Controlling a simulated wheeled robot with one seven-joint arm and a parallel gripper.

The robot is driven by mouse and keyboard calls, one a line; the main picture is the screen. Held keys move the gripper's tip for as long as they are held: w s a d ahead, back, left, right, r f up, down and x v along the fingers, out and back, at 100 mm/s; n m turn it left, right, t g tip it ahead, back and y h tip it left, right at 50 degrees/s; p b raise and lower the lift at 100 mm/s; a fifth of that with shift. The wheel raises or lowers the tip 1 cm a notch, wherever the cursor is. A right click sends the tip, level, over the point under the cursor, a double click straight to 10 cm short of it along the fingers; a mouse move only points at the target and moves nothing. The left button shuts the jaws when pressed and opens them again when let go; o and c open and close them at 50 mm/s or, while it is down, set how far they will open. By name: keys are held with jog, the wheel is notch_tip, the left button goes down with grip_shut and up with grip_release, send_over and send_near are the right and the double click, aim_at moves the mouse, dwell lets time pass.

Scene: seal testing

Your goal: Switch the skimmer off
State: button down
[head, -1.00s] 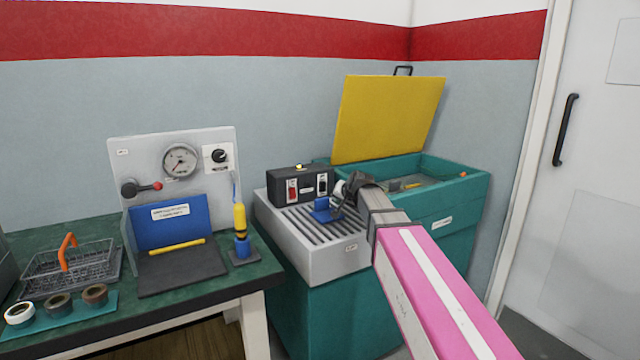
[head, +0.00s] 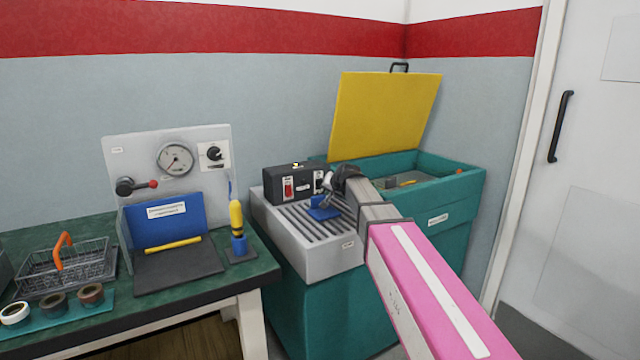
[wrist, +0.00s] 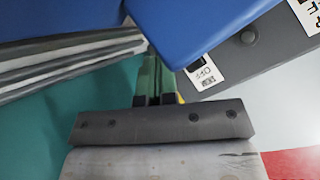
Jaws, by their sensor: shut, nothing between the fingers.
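A dark control box (head: 283,181) stands at the back of the grey slatted unit. It has a red switch (head: 288,189) at its left and a black switch (head: 319,177) at its right, partly behind my gripper. My gripper (head: 327,183) is shut and empty, close in front of the right switch; contact cannot be told. In the wrist view its fingers (wrist: 155,90) point at a dark grey face (wrist: 245,60) with small labels. A blue part (head: 322,208) sits just below the gripper; blue surfaces (wrist: 195,25) fill the wrist view's top.
The slatted top (head: 305,225) lies under my gripper. A teal tank (head: 450,180) with a raised yellow lid (head: 385,115) stands right behind my arm. The green bench (head: 190,305) at left holds a gauge panel (head: 120,150), a wire basket (head: 65,265) and tape rolls.

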aim_at(319, 188)
jog(key=shift+w+a+r, duration=0.15)
jog(key=shift+w+a, duration=0.45)
jog(key=shift+w, duration=0.25)
jog(key=shift+w+a+r, duration=0.1)
jog(key=shift+w+a, duration=0.45)
jog(key=shift+w, duration=0.25)
dwell(0.8)
jog(key=shift+w+a, duration=0.25)
jog(key=shift+w, duration=0.1)
jog(key=shift+w+a+r, duration=0.1)
jog(key=shift+w+a, duration=0.05)
jog(key=shift+w, duration=0.1)
dwell(0.6)
jog(key=shift+s, duration=0.15)
jog(key=shift+s+d, duration=0.4)
jog(key=shift+s, duration=0.1)
dwell(0.5)
jog(key=shift+s+d+f, duration=0.2)
jog(key=shift+s+d, duration=0.5)
jog(key=shift+s, duration=0.35)
jog(key=shift+s+d+f, duration=0.2)
jog(key=shift+s+d, duration=0.5)
jog(key=shift+s, duration=0.3)
